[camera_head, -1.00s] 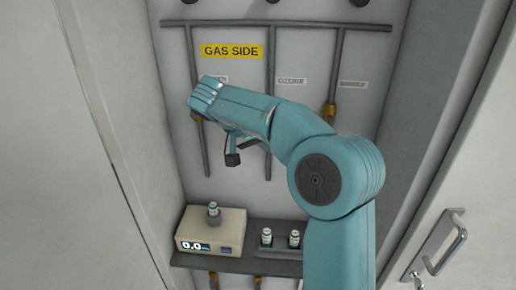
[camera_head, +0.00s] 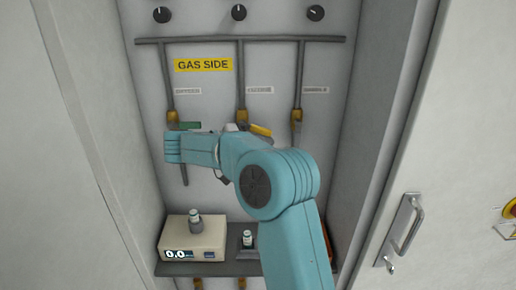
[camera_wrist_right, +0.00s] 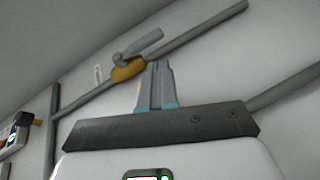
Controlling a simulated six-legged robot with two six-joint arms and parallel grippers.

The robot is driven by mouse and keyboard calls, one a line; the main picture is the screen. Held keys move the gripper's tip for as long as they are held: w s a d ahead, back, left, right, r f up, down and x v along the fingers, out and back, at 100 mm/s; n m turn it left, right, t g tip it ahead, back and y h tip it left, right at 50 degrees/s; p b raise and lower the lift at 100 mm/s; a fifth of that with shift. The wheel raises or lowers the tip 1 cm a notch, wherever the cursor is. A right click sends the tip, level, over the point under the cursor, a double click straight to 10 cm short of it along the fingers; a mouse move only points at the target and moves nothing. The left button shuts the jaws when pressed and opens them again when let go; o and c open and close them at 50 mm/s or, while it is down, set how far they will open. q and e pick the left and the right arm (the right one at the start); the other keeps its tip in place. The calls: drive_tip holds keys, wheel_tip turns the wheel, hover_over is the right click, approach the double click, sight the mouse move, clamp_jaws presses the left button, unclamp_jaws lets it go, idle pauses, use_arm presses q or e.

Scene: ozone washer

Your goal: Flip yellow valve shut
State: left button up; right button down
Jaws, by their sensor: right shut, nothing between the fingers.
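A yellow valve handle (camera_head: 260,130) shows in the head view on the middle pipe, just above my right arm. It sticks out to the right of the pipe, slanting slightly down. A brass valve body (camera_head: 241,115) sits beside it. My right gripper is mostly hidden behind its own arm in the head view. In the right wrist view the gripper (camera_wrist_right: 158,68) is shut and empty, its tips close to a brass valve body (camera_wrist_right: 128,70) with a grey lever (camera_wrist_right: 140,43). I cannot tell whether they touch, or which valve this is. My left gripper is out of view.
A green handle (camera_head: 189,125) is on the left pipe, and another brass valve (camera_head: 297,115) on the right pipe. Below, a shelf (camera_head: 180,269) holds a beige meter box (camera_head: 193,239) and a vial (camera_head: 248,239). Cabinet walls close in on both sides.

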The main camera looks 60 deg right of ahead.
drive_tip(key=shift+s+d+r+n+g+h, duration=0.2)
drive_tip(key=shift+r+g+h, duration=0.1)
drive_tip(key=shift+g+h, duration=0.15)
drive_tip(key=shift+s+d+r+n+g+h, duration=0.1)
drive_tip(key=shift+s+r+n+g+h, duration=0.1)
drive_tip(key=shift+r+g+h, duration=0.25)
idle(0.3)
